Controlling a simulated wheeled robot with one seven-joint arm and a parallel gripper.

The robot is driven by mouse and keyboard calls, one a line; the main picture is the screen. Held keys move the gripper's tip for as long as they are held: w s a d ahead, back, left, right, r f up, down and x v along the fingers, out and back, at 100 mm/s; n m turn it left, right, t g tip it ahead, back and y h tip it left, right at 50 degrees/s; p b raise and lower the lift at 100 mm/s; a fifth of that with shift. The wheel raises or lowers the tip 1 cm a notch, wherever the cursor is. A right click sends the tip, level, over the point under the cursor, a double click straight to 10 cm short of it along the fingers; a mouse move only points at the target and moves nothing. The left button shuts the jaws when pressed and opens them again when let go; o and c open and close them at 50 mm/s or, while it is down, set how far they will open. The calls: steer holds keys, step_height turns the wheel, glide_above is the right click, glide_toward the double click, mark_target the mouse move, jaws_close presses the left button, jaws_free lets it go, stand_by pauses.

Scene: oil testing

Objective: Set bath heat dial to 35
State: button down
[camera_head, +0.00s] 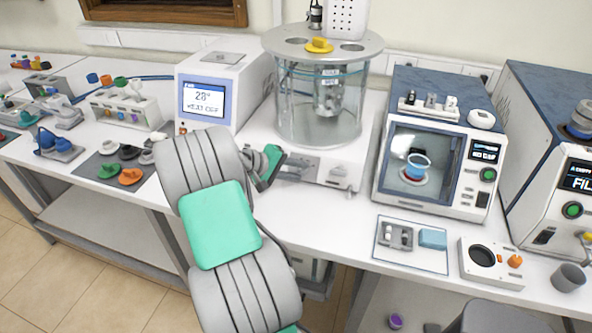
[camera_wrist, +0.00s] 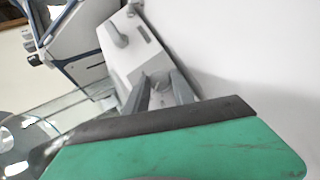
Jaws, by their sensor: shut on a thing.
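The bath is a clear glass vessel (camera_head: 318,105) under a round grey lid, on a white base (camera_head: 335,168). The white control unit beside it has a blue-edged display (camera_head: 204,99) that seems to read 28 with "HEAT OFF" below. My gripper (camera_head: 291,171) is at the front of the bath base. In the wrist view, my gripper (camera_wrist: 162,90) has its two grey fingers closed around a small grey knob (camera_wrist: 159,78), apparently the heat dial, on the white front panel (camera_wrist: 133,52). The fingers hide most of the knob, and its scale cannot be read.
A white oven-like box (camera_head: 432,150) with a glass window and a beaker inside stands to the right. A small tray (camera_head: 411,262) and a device with a black round plate (camera_head: 484,257) lie near the bench's front edge. Coloured knobs (camera_head: 131,176) lie on a dark mat at left.

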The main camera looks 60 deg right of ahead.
steer(key=shift+d+r+m+t+y, duration=0.15)
steer(key=shift+m+t+y, duration=0.35)
steer(key=shift+m, duration=0.5)
steer(key=c, duration=1.1)
jaws_free()
steer(key=shift+o, duration=0.2)
steer(key=v, duration=0.8)
steer(key=shift+b, duration=0.35)
